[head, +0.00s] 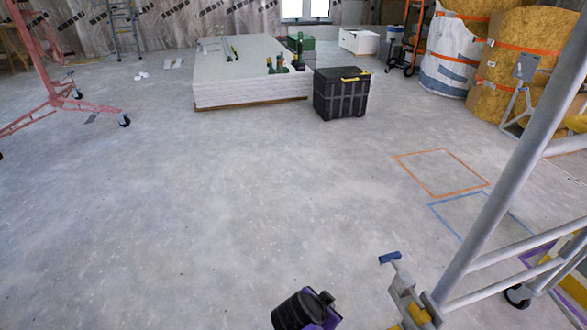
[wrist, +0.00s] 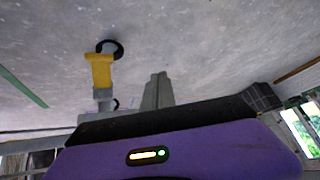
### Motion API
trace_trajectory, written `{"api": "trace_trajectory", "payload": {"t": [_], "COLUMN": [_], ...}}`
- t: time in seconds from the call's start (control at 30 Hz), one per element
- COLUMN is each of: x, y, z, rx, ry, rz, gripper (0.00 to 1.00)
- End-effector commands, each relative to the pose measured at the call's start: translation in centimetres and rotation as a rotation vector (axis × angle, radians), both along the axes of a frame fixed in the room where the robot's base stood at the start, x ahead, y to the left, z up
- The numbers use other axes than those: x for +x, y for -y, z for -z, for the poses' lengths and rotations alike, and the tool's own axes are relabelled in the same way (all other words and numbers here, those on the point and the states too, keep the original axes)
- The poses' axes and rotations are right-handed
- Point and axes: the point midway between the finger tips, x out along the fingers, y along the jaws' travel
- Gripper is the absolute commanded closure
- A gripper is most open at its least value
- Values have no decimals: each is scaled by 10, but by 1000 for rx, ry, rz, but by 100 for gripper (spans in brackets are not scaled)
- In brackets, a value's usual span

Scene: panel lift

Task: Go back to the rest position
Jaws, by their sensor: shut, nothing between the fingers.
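My gripper (wrist: 157,78) shows in the wrist view as grey fingers held together, beyond the purple and black housing of my wrist. Nothing shows between the fingers. In the head view a black and purple part of my arm shows at the bottom edge, over bare floor and left of the scaffold. The fingers cannot be made out there.
A grey metal scaffold (head: 492,205) with a blue-tipped clamp stands close at the right. A black toolbox (head: 340,97) stands beside a stack of white panels (head: 250,94). A red lift (head: 45,75) is at the left. The middle floor is clear.

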Motion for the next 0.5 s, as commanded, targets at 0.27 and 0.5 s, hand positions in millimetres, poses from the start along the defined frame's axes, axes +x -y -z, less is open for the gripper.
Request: {"api": "trace_trajectory", "payload": {"t": [0.27, 0.5], "x": [-12, -72], "y": [-26, -15], "z": [-15, -51], "rx": [13, -72], "ry": [208, 429], "rz": [-484, -746], "gripper": [100, 100]}}
